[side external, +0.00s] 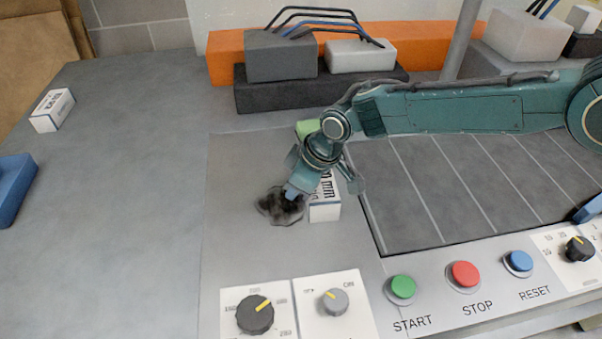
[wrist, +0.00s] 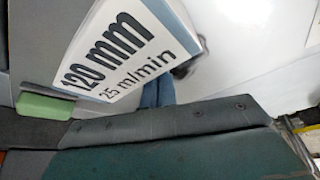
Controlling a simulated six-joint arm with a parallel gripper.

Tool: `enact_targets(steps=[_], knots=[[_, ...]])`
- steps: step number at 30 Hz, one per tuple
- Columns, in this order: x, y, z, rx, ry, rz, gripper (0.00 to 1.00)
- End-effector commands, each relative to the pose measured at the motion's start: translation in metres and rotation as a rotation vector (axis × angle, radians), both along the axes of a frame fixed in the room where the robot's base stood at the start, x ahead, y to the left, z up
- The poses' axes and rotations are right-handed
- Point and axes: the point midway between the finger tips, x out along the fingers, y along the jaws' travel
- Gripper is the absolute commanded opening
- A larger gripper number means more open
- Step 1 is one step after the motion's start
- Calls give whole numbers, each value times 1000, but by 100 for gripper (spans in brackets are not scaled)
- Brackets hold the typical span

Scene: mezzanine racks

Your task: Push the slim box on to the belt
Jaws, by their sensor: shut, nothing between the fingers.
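A white box with dark print and a blue edge (side external: 325,208) stands on the grey surface just left of the belt, partly hidden behind my gripper. The wrist view shows its printed face (wrist: 125,45), reading "120 mm" and "25 m/min". My gripper (side external: 291,193) is shut and empty, pointing down at the box's left side. Its blue fingertips (wrist: 155,93) show beside the box in the wrist view; I cannot tell whether they touch it. The belt (side external: 430,195) is dark grey with pale cross lines, and my arm passes over its far side.
A dark blurred patch (side external: 280,207) lies by the fingertips. A green piece (side external: 307,128) is behind my wrist. Another white box (side external: 52,110) and a blue item (side external: 14,185) sit far left, with clear surface between. Knobs and START, STOP (side external: 463,274) and RESET buttons line the front.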

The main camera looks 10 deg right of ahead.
Motion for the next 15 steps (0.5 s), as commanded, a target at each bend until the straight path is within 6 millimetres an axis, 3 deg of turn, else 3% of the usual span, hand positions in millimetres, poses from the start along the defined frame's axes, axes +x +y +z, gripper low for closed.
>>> enact_targets(steps=[15], knots=[[0,-10,0,-1,1,-1,0]])
